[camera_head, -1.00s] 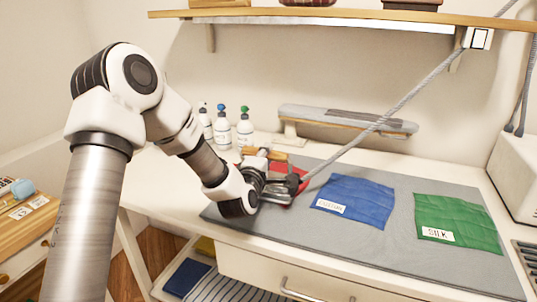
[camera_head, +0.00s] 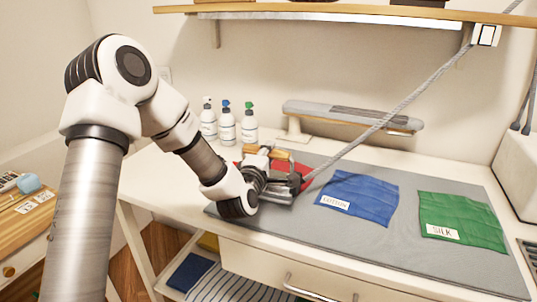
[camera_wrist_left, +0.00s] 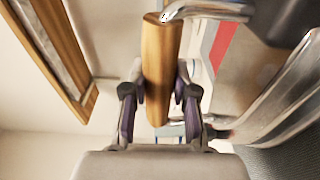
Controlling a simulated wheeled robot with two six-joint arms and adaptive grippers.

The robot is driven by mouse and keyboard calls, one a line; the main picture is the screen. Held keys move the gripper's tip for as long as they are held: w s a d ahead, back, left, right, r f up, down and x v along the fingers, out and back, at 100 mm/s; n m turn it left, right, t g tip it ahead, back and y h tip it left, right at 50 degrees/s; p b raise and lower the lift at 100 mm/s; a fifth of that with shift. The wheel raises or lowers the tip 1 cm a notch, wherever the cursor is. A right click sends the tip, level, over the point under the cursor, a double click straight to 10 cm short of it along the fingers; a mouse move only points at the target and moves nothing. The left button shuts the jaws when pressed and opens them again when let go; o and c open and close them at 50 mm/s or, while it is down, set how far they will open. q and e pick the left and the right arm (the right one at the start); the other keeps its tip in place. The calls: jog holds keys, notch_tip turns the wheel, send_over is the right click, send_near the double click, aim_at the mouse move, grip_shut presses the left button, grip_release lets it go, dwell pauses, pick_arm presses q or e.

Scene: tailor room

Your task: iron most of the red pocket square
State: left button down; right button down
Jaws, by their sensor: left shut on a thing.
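The red pocket square (camera_head: 304,170) lies at the left end of the grey mat (camera_head: 285,229), mostly hidden behind the iron and my gripper. The iron (camera_head: 279,190) is on or just above the cloth; I cannot tell whether its plate touches. A grey cord runs from it up to the right. My left gripper (camera_head: 262,172) is shut on the iron's wooden handle (camera_wrist_left: 162,70), which stands between the two fingers in the left wrist view. A strip of red cloth (camera_wrist_left: 222,44) shows beside the iron there. My right gripper is not in view.
A blue cotton square (camera_head: 358,197) and a green silk square (camera_head: 461,220) lie on the mat to the right. Spray bottles (camera_head: 227,124) and a sleeve board (camera_head: 350,116) stand behind. The cord (camera_head: 390,112) crosses above the mat.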

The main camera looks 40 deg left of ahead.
pick_arm(q)
jog(key=shift+r+p, duration=2.05)
jog(key=shift+r, duration=1.55)
